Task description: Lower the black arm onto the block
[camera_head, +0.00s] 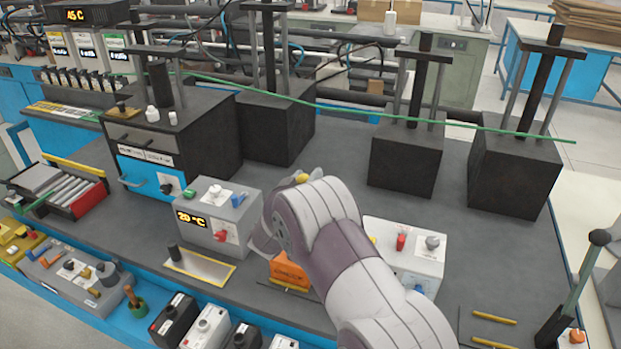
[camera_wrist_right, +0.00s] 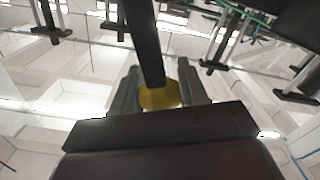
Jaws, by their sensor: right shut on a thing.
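My right gripper (camera_wrist_right: 158,88) shows in the right wrist view, its two dark fingers either side of a yellow end piece (camera_wrist_right: 162,96). A long black arm (camera_wrist_right: 143,42) runs down to that piece from the top of the view. In the head view my right forearm and wrist hide the fingers and most of the black arm; a small yellow bit (camera_head: 301,177) shows above the wrist. An orange block (camera_head: 288,270) sits on the grey bench below and beside my wrist, partly hidden by it. I cannot see contact between the black arm and the block. My left gripper is out of view.
A grey box reading 20 °C (camera_head: 215,222) stands left of my wrist. A white box with a red knob (camera_head: 405,252) is on the right. Tall black press-like blocks (camera_head: 405,158) stand behind. A lever (camera_head: 588,265) rises at the right edge. Bench between is partly clear.

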